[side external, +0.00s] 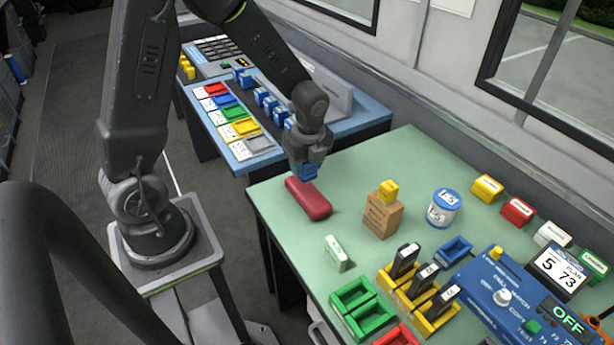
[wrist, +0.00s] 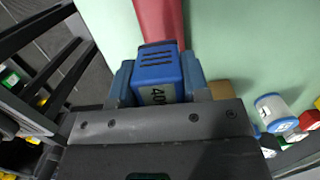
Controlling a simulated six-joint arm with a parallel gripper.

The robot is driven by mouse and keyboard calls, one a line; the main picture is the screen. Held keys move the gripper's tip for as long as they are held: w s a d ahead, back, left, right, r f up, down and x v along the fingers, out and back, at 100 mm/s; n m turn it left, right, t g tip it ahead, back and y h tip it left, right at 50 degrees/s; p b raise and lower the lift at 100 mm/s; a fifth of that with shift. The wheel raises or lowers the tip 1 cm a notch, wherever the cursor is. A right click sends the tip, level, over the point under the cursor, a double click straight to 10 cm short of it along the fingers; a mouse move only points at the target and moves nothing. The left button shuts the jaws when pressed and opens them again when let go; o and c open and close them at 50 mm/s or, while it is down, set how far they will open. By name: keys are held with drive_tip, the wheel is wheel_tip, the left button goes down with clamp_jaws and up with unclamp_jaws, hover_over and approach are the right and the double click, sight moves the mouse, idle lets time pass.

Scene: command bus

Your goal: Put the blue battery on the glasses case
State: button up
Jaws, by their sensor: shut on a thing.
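The battery (side external: 309,171) shows there just over the case's far end. I cannot tell whether it touches the case. The case also shows in the wrist view (wrist: 159,20), running up from behind the battery.
On the green table stand a cardboard box (side external: 382,216) with a yellow block (side external: 388,190), a white-and-blue can (side external: 443,208) and a pale green-white block (side external: 337,254). Green trays (side external: 362,308) and a blue control panel (side external: 510,300) fill the near right. A blue table (side external: 345,122) stands behind.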

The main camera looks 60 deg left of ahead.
sight(307, 177)
drive_tip(key=shift+w+d+f, duration=0.1)
drive_tip(key=shift+f, duration=2)
drive_tip(key=shift+f, duration=0.1)
drive_tip(key=o, duration=1)
